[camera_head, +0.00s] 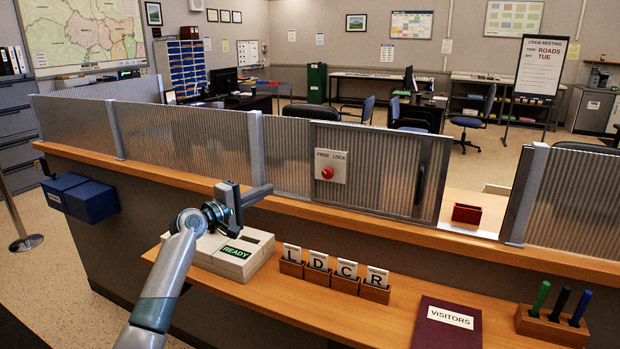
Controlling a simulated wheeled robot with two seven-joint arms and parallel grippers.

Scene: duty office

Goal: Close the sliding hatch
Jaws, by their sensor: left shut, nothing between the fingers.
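The sliding hatch (385,179) is a ribbed translucent panel in a grey frame, on the counter screen. It has a dark upright handle (420,184) near its right edge. An open gap lies between the hatch and the right-hand post (524,196). A plate marked FREE and LOCK with a red knob (327,173) is at the hatch's left side; its exact setting is too small to read. My left gripper (262,192) is shut and empty, left of the plate and handle, in front of the screen above the READY box. My right gripper is not in view.
On the front ledge are the grey READY box (236,252), several wooden card holders (344,282), a VISITORS book (447,324) and a pen block (550,327). A small red box (467,213) stands in the gap. Blue boxes (90,199) hang at the counter's left.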

